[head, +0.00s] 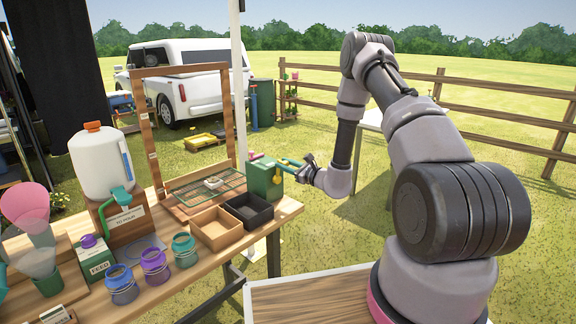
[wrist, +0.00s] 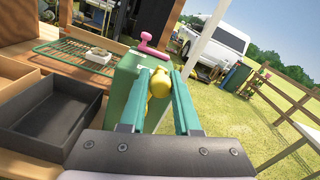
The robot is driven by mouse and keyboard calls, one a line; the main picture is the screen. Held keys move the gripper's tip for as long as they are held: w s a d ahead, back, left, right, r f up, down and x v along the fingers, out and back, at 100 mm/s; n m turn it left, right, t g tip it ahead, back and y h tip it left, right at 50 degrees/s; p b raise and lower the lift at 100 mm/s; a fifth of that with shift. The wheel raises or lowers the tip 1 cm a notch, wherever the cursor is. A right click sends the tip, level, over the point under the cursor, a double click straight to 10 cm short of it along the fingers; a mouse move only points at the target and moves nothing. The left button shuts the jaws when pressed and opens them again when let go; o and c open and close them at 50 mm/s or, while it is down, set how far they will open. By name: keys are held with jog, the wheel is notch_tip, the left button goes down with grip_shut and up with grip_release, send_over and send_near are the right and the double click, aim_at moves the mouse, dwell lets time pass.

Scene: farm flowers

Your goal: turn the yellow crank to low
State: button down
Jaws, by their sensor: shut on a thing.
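The green box (head: 262,180) stands at the right end of the wooden table, and a pink handle (wrist: 150,43) is on its top in the wrist view. The yellow crank (wrist: 157,88) is on the box's side facing my gripper, with a rounded knob. My gripper (wrist: 159,76) has its teal fingers on either side of the yellow knob and is shut on it. In the head view my gripper (head: 285,165) reaches the box from the right. No low mark is readable in either view.
A black tray (head: 249,212) and a wooden tray (head: 216,229) sit beside the box. A green wire rack (head: 206,188) lies behind them. Jars and a white jug (head: 100,165) stand further left. Open grass lies to the right of the table.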

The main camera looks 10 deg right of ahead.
jog(key=shift+s+a+n, duration=0.35)
jog(key=shift+n, duration=0.45)
jog(key=c, duration=0.7)
grip_release()
jog(key=shift+o, duration=0.2)
jog(key=v, duration=1)
jog(key=shift+s+d, duration=0.2)
jog(key=shift+s, duration=0.15)
